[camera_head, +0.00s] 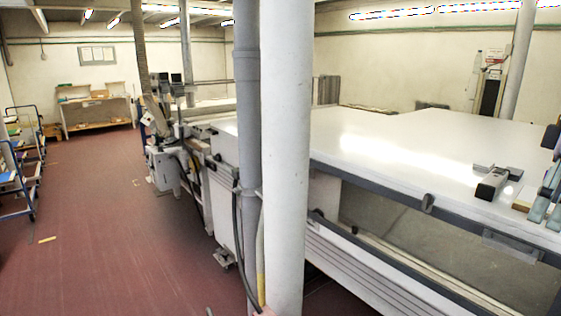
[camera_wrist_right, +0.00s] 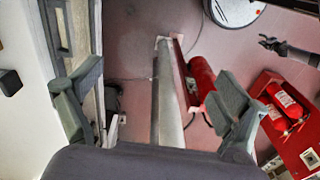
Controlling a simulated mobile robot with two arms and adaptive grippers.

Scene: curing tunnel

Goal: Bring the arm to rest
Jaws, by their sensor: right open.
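My right gripper (camera_head: 546,196) shows at the right edge of the head view, in front of the white table top (camera_head: 400,150). Part of it is cut off by the frame. In the right wrist view, my right gripper (camera_wrist_right: 155,85) has its two grey-green fingers wide apart, with nothing held between them. A dark gripper-like shape (camera_wrist_right: 285,48) on a dark arm shows small at the upper right of that view; it looks like my left gripper, but its jaws are too small to read. My left arm does not show in the head view.
A white pillar (camera_head: 285,150) stands in front of the long machine. A small grey device (camera_head: 492,184) lies on the table top. Red extinguishers (camera_wrist_right: 285,100) and a grey post (camera_wrist_right: 168,105) show below the right gripper. The red floor (camera_head: 100,220) at left is mostly clear.

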